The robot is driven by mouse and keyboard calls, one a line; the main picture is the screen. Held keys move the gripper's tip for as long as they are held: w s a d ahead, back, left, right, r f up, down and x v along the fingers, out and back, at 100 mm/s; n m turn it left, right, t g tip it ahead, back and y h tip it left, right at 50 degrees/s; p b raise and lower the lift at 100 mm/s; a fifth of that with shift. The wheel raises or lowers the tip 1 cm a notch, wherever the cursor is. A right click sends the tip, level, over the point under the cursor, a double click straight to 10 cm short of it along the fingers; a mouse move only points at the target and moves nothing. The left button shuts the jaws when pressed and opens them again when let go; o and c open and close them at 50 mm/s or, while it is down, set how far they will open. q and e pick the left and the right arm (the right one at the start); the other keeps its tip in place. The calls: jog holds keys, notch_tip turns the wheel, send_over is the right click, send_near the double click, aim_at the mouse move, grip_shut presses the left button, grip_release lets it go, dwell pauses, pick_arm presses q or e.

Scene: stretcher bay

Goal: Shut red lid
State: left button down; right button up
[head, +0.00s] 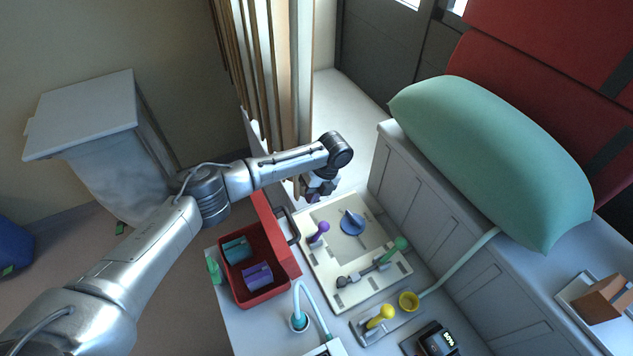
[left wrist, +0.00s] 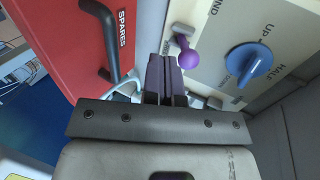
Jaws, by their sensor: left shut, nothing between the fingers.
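A red box (head: 232,281) stands open, with a teal piece (head: 237,250) and a purple piece (head: 257,276) inside. Its red lid (head: 279,243) is raised along the box's right side. A dark handle (head: 292,226) is on the lid's outer face. In the left wrist view the red lid (left wrist: 67,35) reads "SPARES", and its dark handle (left wrist: 105,40) is left of the fingers. My left gripper (head: 315,192) is shut and empty, beyond the lid and above the panel's far edge. Its closed fingers (left wrist: 165,75) are apart from the handle. My right gripper is not in view.
A cream panel (head: 318,262) with a purple knob (head: 320,229), a blue dial (head: 352,223) and a green-knobbed lever (head: 400,244) lies right of the lid. A teal hose (head: 312,294) rises in front. A yellow-knobbed control (head: 384,313) stands front right.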

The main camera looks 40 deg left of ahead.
pick_arm(q)
jog(key=shift+s+a+f+p, duration=0.35)
jog(key=shift+s+a, duration=0.05)
jog(key=shift+s, duration=0.35)
jog(key=shift+s+a+f+p, duration=0.35)
jog(key=shift+s+p, duration=0.05)
jog(key=shift+s, duration=0.3)
jog(key=shift+s+a+f+p, duration=0.35)
jog(key=shift+s+a, duration=0.05)
jog(key=shift+s, duration=0.35)
